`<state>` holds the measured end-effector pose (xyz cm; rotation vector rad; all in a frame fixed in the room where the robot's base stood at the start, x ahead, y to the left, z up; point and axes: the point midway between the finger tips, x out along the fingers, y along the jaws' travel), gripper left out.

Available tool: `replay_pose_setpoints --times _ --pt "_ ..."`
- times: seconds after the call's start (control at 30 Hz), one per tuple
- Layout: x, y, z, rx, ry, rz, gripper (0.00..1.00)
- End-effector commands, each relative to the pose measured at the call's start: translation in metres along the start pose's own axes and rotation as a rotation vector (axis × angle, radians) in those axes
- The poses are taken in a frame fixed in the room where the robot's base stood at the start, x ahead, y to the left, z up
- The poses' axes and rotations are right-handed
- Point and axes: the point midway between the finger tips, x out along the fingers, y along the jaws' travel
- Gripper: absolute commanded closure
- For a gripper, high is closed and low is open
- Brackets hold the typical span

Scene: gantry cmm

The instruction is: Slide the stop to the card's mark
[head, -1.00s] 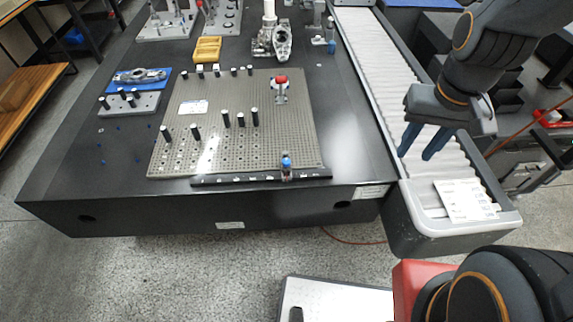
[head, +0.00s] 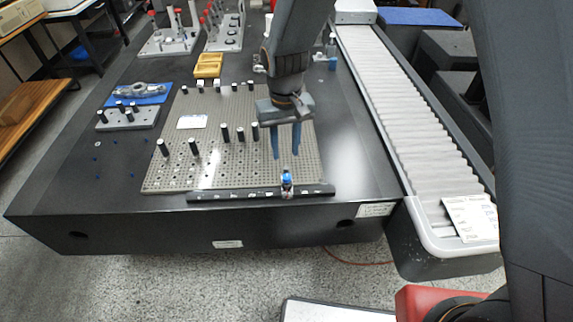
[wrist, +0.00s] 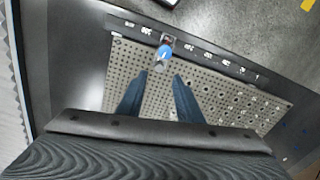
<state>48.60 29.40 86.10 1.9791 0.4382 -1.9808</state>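The stop (head: 286,182) is a small slider with a blue top, sitting on a dark marked rail (head: 225,196) along the front edge of the perforated plate. In the wrist view the blue-topped stop (wrist: 165,52) stands on the rail (wrist: 215,55) near several white marks, too small to read surely. A white card (head: 472,217) lies at the near end of the roller conveyor; its writing is not legible. My gripper (head: 286,157) is open and empty above the plate, behind the stop. In the wrist view my gripper's two blue fingers (wrist: 160,82) point towards the stop, apart from it.
The perforated plate (head: 210,172) carries several black pins and a white label (head: 192,122). A yellow tray (head: 208,66) and a metal part on a blue mat (head: 140,97) lie further back. The conveyor (head: 420,130) runs along the right. The space in front of the rail is clear.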

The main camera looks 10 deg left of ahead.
Motion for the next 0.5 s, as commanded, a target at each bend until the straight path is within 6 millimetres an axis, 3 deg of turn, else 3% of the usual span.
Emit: replay_pose_setpoints --times 0.3,0.5 --pt "0.045 0.001 0.002 0.002 -0.003 0.000 0.67" --pt "0.064 0.002 0.001 0.002 -0.001 0.000 0.67"
